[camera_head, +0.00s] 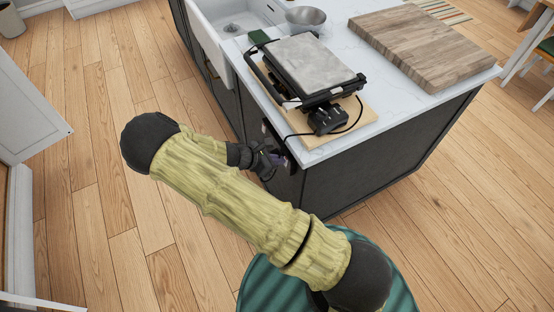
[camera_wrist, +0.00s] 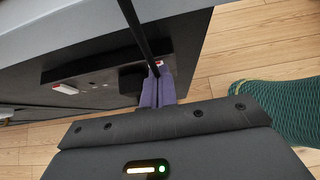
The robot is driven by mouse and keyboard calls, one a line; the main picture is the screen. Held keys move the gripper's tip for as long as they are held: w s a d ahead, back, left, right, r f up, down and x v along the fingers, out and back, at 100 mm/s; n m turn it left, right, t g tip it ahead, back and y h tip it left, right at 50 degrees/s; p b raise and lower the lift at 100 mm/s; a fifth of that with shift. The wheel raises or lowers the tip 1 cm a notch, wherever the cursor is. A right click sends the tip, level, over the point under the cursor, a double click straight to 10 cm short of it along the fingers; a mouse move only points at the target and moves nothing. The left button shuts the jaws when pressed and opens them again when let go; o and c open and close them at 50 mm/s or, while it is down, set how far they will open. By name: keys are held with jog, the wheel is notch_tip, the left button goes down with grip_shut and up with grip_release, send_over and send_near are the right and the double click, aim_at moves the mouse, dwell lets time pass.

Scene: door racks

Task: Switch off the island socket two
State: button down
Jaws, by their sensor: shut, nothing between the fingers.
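The island's dark end panel carries a black double socket plate (camera_wrist: 95,78), seen in the wrist view. A red-and-white rocker switch (camera_wrist: 66,89) sits at its left end and another red-and-white switch (camera_wrist: 158,63) at its right end. A black plug (camera_wrist: 131,80) sits between them, nearer the right switch. My gripper's purple fingers (camera_wrist: 157,88) are shut with nothing between them. Their tips are at the right switch and partly cover it; I cannot tell whether they touch it. In the head view my gripper (camera_head: 272,160) is at the island's side, and the socket is mostly hidden.
A black cord (camera_wrist: 136,28) hangs over the counter edge in front of the socket. On the island (camera_head: 420,100) are a press grill (camera_head: 311,68) on a board, a wooden chopping board (camera_head: 425,42) and a metal bowl (camera_head: 305,18). The wooden floor (camera_head: 100,215) at left is clear.

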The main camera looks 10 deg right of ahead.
jog(key=v, duration=1.3)
dwell(0.4)
jog(key=s+d+r+m+y, duration=0.9)
jog(key=s+d+r+m, duration=0.2)
jog(key=m, duration=1)
notch_tip(320, 180, up, 3)
jog(key=shift+s+d+r+y, duration=0.2)
jog(key=shift+s+d+y, duration=0.1)
jog(key=shift+d, duration=0.7)
jog(key=shift+w, duration=0.15)
jog(key=shift+s, duration=0.2)
